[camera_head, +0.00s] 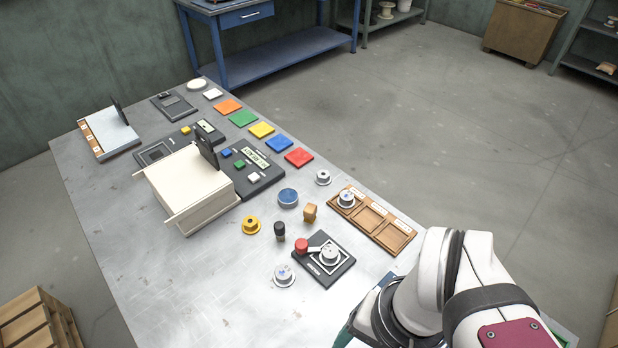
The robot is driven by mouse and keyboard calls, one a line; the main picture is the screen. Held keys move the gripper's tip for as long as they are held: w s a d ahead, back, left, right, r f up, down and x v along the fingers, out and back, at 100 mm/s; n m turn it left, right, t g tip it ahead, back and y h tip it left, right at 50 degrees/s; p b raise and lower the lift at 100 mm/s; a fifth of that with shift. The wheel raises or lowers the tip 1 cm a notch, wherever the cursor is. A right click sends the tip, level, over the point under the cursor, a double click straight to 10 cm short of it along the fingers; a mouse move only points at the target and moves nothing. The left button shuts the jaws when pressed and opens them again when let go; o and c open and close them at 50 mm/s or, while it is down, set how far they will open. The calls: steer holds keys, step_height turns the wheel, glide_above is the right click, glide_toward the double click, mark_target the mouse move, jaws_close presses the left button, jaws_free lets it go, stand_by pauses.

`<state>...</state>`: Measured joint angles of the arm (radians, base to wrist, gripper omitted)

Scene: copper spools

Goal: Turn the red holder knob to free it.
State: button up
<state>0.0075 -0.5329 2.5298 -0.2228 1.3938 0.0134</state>
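The red holder knob (301,245) is at the left corner of a dark square holder plate (312,268) near the table's front right. A dark bar runs from beside the knob toward a white-topped spool (330,254). The spool sits inside a pale square outline on the plate. The bar's end meets or overlaps the spool's edge; I cannot tell whether it presses on it. My white arm fills the lower right, right of the holder.
Close to the holder stand a black-topped cylinder (279,231), a yellow spool (251,225), a grey spool (284,275) and an orange-brown block (310,212). A wooden compartment tray (387,229) lies to the right. The table (180,285) is clear at front left.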

steer(key=w+r, duration=0.4)
steer(key=w, duration=0.6)
steer(key=m+g+y, duration=0.1)
steer(key=m+g, duration=0.1)
steer(key=g, duration=0.1)
glide_above(302, 243)
steer(key=w+d, duration=0.4)
steer(key=w, duration=0.1)
step_height(302, 243, down, 8)
steer(key=x, duration=1.4)
steer(key=shift+s+a+f, duration=0.1)
steer(key=shift+a+f, duration=0.05)
steer(key=shift+f, duration=0.15)
steer(key=shift+s+a+f, duration=0.1)
steer(key=shift+s+f, duration=0.05)
steer(key=shift+f, duration=0.3)
jaws_close()
